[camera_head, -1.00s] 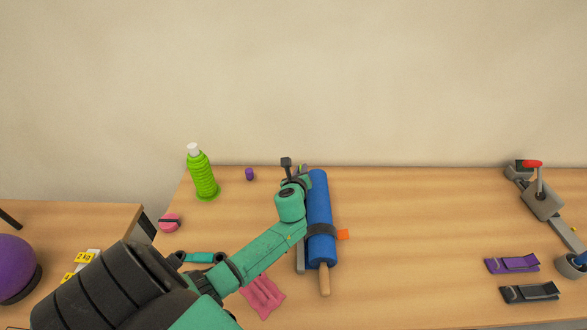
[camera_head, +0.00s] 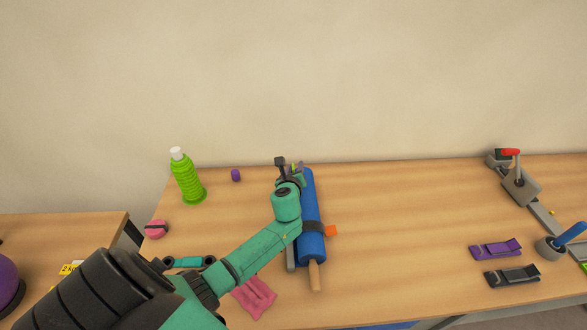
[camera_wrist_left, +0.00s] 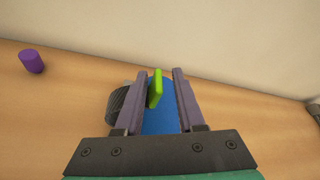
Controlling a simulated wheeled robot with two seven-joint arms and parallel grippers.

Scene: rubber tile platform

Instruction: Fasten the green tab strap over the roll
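The roll (camera_head: 312,213) is a long blue cylinder lying on the table, with a wooden handle at its near end. A dark strap (camera_head: 313,227) with an orange tab (camera_head: 331,231) crosses its near part. The green tab (camera_wrist_left: 156,88) stands up between the fingers of my left gripper (camera_wrist_left: 160,95) in the left wrist view. The fingers are apart, with a gap on the right side of the tab. A dark ribbed strap piece (camera_wrist_left: 122,103) shows beside the left finger. My left arm hides part of the roll's left side in the head view. My right gripper is not in view.
A green bottle (camera_head: 187,180), a small purple cylinder (camera_head: 236,175) and a pink roll (camera_head: 157,229) stand left. A pink cloth (camera_head: 254,297) lies near my left arm. Purple (camera_head: 496,248) and black (camera_head: 512,275) straps lie right.

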